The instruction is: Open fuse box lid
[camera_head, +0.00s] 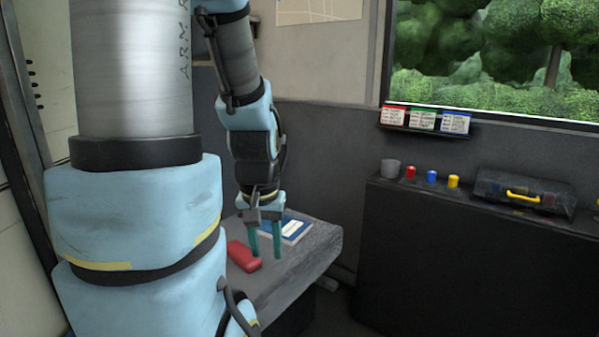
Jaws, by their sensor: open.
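The fuse box is most likely the dark case (520,195) with a yellow handle (523,196), on the dark counter at the right. Its lid looks closed, and some coloured parts show faintly through it. My gripper (265,252) points down with its two teal fingers apart and nothing between them. It is over the grey table at the centre left, far to the left of the case. A red object (243,256) and a blue and white booklet (287,229) lie on the table close to the fingers.
On the dark counter (450,270), left of the case, stand a grey cup (390,169) and red (410,173), blue (432,177) and yellow (453,181) fuses. Three labelled cards (424,120) sit on a wall ledge above. My arm hides much of the left side.

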